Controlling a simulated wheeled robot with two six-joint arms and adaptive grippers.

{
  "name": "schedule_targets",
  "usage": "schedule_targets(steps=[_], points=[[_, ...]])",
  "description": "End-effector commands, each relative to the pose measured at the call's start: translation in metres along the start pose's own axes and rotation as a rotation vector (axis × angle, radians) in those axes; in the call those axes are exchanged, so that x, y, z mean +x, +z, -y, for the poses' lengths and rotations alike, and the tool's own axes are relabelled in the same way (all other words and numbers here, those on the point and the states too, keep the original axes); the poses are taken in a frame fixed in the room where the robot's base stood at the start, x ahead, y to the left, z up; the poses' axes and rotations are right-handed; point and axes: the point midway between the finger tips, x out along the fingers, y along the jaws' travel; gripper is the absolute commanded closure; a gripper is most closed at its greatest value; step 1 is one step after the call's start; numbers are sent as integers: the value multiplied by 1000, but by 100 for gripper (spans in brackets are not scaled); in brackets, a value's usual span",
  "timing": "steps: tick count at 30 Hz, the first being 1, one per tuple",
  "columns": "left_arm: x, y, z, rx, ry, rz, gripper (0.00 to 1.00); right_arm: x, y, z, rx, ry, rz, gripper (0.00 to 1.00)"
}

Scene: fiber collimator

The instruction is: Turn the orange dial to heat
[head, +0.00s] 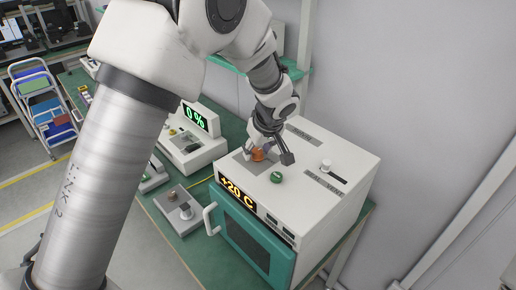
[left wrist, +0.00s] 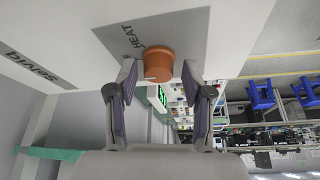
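The orange dial (head: 258,154) sits on the top of a white oven-like box (head: 335,195) with a teal door. In the left wrist view the orange dial (left wrist: 159,62) is on a grey square, with the word HEAT beside it and a pale mark on its rim. My left gripper (head: 268,152) is at the dial from above. In the left wrist view its two fingers (left wrist: 158,72) are spread, one on each side of the dial; I cannot tell whether they touch it. The display on the box reads +20 C. My right gripper is not in view.
A green knob (head: 277,177) stands close to the dial on the same top. A slider (head: 327,165) is farther right. A white device (head: 190,140) reading 0 % and a grey unit (head: 184,211) stand left on the green bench.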

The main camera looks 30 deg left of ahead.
Motion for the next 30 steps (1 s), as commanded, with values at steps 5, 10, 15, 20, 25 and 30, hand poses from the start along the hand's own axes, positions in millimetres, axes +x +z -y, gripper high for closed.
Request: schedule_targets(steps=[5,10,15,20,25,30], points=[[0,0,0,1,-2,1,100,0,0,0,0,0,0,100],[1,1,0,1,-2,2,100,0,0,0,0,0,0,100],[2,1,1,3,-2,2,100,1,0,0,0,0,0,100],[2,2,1,7,-2,3,100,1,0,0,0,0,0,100],[2,2,2,14,-1,4,100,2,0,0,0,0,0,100],[3,2,2,28,4,5,100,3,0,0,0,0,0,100]])
